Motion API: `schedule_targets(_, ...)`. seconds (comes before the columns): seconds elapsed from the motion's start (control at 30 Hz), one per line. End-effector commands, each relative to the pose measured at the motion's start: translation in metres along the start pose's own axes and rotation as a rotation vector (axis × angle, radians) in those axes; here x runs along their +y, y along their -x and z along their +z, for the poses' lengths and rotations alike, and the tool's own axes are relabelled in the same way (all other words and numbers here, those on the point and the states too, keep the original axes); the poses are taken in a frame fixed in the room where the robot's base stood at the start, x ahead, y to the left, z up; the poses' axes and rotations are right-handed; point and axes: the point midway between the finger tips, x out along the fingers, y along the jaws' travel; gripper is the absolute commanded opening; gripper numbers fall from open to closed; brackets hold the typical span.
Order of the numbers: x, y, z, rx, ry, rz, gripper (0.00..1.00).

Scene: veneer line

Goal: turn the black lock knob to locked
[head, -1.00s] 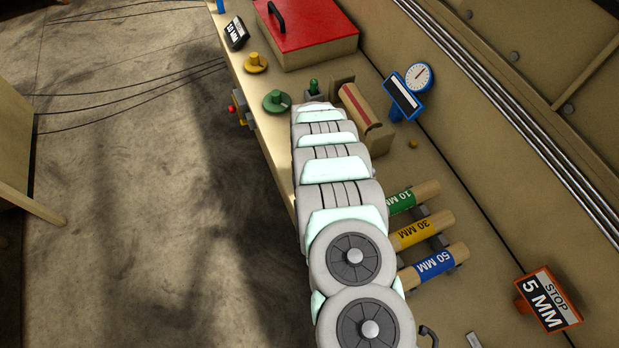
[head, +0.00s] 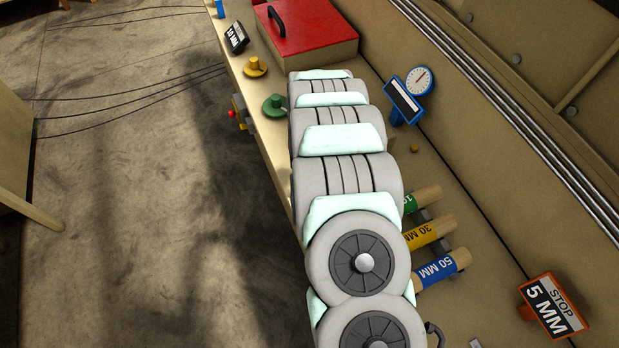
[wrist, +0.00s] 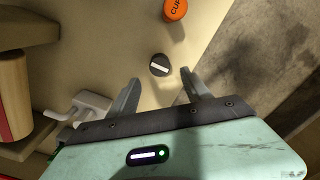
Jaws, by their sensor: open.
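The black lock knob (wrist: 160,66) is a small round knob with a white line on top, on the tan bench surface in the wrist view. The line runs roughly across the picture, tilted slightly. My gripper (wrist: 160,78) is open, one finger to either side and a little below the knob in the picture. The space between the fingers is empty, and I see no contact with the knob. In the head view my arm covers the gripper and the knob.
An orange piece (wrist: 175,9) with lettering stands just beyond the knob. A pale handle (wrist: 85,107) is by the left finger. A red-lidded box (head: 305,32), green knob (head: 275,105), yellow knob (head: 256,67) and blue gauge stand (head: 404,101) line the bench.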

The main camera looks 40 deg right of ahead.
Motion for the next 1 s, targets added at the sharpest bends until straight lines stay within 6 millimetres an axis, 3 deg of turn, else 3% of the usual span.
schedule_targets(0.1,0.000,0.016,-0.001,0.002,-0.001,0.001,0.57)
schedule_targets(0.33,0.000,0.033,0.000,0.001,-0.001,0.000,0.57)
schedule_targets(1.0,0.001,0.034,-0.001,0.002,-0.001,0.003,0.57)
